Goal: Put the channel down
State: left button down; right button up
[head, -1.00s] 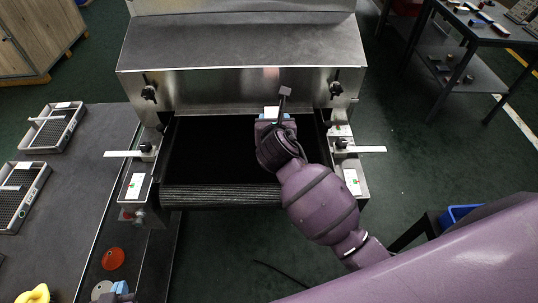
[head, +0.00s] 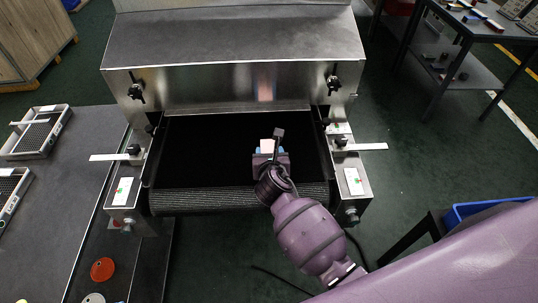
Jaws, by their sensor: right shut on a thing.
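My right gripper (head: 270,153) is over the black belt (head: 205,150) of the dryer, towards its right side. Its blue fingertips are shut on a small pale piece, which I take to be the channel (head: 267,146). Only the pale top of the channel shows; the gripper hides the rest. I cannot tell whether it touches the belt or hangs just above it. My left gripper is not in view.
The dryer's steel hood (head: 235,85) stands behind the belt. Side guides with white arms (head: 365,147) flank it. The belt's left part is clear. On the left, a grey bench (head: 65,180) bears trays (head: 37,131) and a red disc (head: 103,269). A blue bin (head: 470,212) is at right.

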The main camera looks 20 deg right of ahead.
jog(key=shift+f, duration=0.1)
jog(key=o, duration=0.5)
jog(key=shift+f, duration=0.1)
jog(key=o, duration=0.5)
